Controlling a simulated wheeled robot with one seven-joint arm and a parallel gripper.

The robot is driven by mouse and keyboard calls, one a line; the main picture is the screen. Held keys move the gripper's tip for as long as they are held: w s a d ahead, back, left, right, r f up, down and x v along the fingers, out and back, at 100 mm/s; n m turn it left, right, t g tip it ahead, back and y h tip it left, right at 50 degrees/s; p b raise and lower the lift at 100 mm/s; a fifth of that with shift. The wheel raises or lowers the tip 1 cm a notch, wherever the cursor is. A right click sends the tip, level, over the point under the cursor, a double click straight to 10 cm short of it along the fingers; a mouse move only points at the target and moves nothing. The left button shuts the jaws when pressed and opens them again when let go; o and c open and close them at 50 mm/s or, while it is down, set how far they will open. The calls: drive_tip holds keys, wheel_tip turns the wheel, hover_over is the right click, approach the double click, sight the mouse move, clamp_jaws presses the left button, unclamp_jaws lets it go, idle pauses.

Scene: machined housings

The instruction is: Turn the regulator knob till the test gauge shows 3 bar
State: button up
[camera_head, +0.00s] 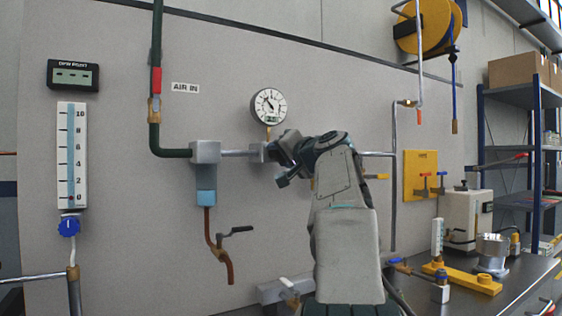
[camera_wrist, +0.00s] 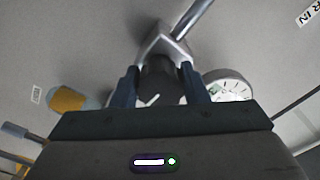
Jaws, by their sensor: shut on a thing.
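The regulator (camera_head: 256,153) is a grey block on the horizontal pipe, mostly behind my gripper in the head view. In the wrist view its metal body (camera_wrist: 164,42) carries a dark round knob (camera_wrist: 158,80) with a white mark. My gripper (camera_wrist: 158,88) is shut on the knob, one finger on each side. In the head view my gripper (camera_head: 280,165) hides the knob. The test gauge (camera_head: 269,106) is a white round dial just above the regulator; its numbers are too small to read. It also shows, partly covered, in the wrist view (camera_wrist: 232,88).
A filter with a blue bowl (camera_head: 206,178) and a bent drain pipe (camera_head: 220,248) hang left of my gripper. A flow tube (camera_head: 72,155) with a blue knob (camera_head: 69,226) is at the far left. A yellow valve panel (camera_head: 420,175) and a cluttered bench (camera_head: 515,285) are right.

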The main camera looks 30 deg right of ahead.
drive_tip(key=shift+n, duration=0.4)
drive_tip(key=o, duration=1)
drive_tip(key=shift+a, duration=0.1)
drive_tip(key=shift+c, duration=0.2)
drive_tip(key=s+b, duration=0.1)
drive_tip(key=s, duration=1.2)
drive_tip(key=shift+s+a+b, duration=0.3)
drive_tip(key=shift+s+a, duration=0.05)
